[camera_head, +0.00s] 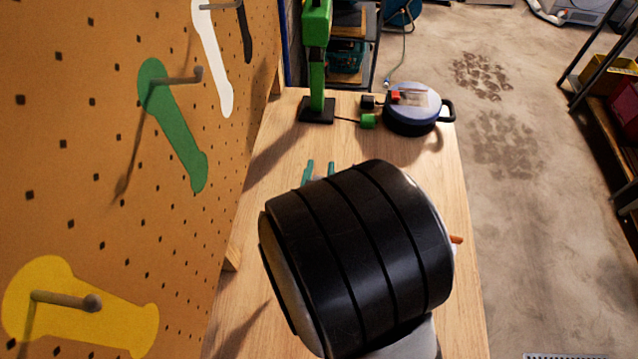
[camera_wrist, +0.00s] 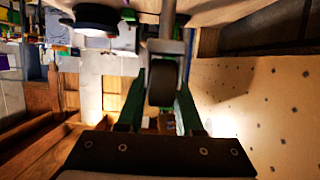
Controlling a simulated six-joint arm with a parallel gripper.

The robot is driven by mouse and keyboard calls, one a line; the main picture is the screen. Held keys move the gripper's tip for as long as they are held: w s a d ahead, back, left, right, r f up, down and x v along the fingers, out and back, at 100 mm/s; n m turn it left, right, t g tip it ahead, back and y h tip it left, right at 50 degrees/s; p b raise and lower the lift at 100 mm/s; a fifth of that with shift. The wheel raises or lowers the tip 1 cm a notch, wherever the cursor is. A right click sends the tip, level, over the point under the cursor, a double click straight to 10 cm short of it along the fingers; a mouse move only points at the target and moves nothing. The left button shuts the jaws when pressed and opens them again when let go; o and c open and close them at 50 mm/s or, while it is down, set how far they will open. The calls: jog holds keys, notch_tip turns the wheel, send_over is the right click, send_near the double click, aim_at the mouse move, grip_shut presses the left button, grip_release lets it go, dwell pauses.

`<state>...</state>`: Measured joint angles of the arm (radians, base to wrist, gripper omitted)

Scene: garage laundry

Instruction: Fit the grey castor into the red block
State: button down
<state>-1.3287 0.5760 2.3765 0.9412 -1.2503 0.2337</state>
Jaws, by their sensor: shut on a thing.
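My gripper (camera_wrist: 163,95) has green fingers and a dark palm. In the wrist view it is shut on the grey castor (camera_wrist: 163,82), whose dark wheel sits between the fingers and whose grey stem points up in the picture. In the head view only the tips of my green fingers (camera_head: 318,172) show over the bench; my black arm hides the castor. A small red piece (camera_head: 395,97) shows at the left edge of the round blue-topped object; I cannot tell whether it is the red block. An orange-red bit (camera_head: 456,240) peeks out right of my arm.
A green stand (camera_head: 316,70) rises from the far end of the wooden bench (camera_head: 280,190). A black block (camera_head: 368,102) and a green block (camera_head: 368,121) lie near the round blue-topped object (camera_head: 412,115). A pegboard (camera_head: 90,180) with hanging shapes borders the left. Open floor lies right.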

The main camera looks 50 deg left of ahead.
jog(key=w+d+m+t+h, duration=0.2)
jog(key=w+d+m+h, duration=0.4)
jog(key=w+d, duration=0.2)
jog(key=w+d+r+m+t+h, duration=0.1)
jog(key=w+d+m+h, duration=0.5)
jog(key=d, duration=0.6)
jog(key=shift+w+d+r+t+h, duration=0.15)
jog(key=shift+w+d+t+h, duration=0.25)
jog(key=shift+w+h, duration=0.4)
notch_tip(320, 180, down, 9)
jog(key=shift+r, duration=0.2)
jog(key=shift+f, duration=0.2)
jog(key=shift+f, duration=0.75)
